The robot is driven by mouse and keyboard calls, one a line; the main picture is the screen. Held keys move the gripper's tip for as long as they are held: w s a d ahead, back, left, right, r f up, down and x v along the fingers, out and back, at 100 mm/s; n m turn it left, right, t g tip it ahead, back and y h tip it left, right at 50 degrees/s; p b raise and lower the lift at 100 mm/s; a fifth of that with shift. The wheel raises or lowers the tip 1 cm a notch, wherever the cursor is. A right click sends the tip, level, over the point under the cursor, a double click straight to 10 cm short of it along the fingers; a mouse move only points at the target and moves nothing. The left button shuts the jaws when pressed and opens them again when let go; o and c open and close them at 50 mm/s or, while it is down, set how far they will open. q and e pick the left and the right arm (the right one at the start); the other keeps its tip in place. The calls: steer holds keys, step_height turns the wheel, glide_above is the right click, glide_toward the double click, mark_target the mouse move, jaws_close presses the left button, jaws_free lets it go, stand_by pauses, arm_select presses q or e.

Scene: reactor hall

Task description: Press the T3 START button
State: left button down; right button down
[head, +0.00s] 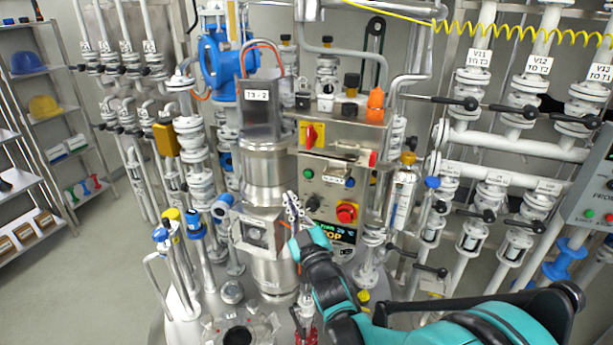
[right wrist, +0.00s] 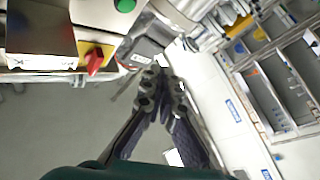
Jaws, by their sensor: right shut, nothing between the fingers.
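The control panel (head: 328,190) stands at the middle of the head view, beside the steel vessel marked T3-2. A green button (head: 308,173) sits at its upper left; a green button also shows at the top of the right wrist view (right wrist: 125,5). Its lettering is too small to read, so I cannot confirm it is T3 START. A dark knob (head: 312,203) and a red stop button on yellow (head: 347,212) sit lower. My right gripper (head: 291,200) is shut and empty, at the panel's lower left, below the green button. I see no contact. My left gripper is out of view.
A red-and-yellow switch (head: 311,135) sits above the panel. The steel vessel (head: 270,180) stands close on the left, and a lit display (head: 335,232) lies below. Valves and pipes crowd both sides. Open floor (head: 105,240) shows at left.

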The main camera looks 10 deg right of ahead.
steer(key=shift+w+d, duration=0.85)
steer(key=shift+w, duration=0.35)
steer(key=shift+w+d, duration=0.8)
steer(key=shift+w, duration=0.45)
steer(key=shift+w+d, duration=0.85)
steer(key=shift+w, duration=0.35)
steer(key=shift+w+d, duration=0.1)
steer(key=shift+w, duration=0.05)
steer(key=shift+w+d, duration=0.15)
steer(key=shift+w, duration=0.1)
steer(key=shift+w+d+b, duration=0.2)
steer(key=shift+w+b, duration=0.1)
steer(key=shift+s, duration=0.1)
steer(key=shift+s+a, duration=0.45)
steer(key=shift+s, duration=0.1)
steer(key=shift+s, duration=0.1)
steer(key=s+a, duration=0.1)
steer(key=s, duration=0.1)
steer(key=s+a, duration=0.1)
steer(key=s, duration=0.1)
steer(key=shift+a, duration=0.4)
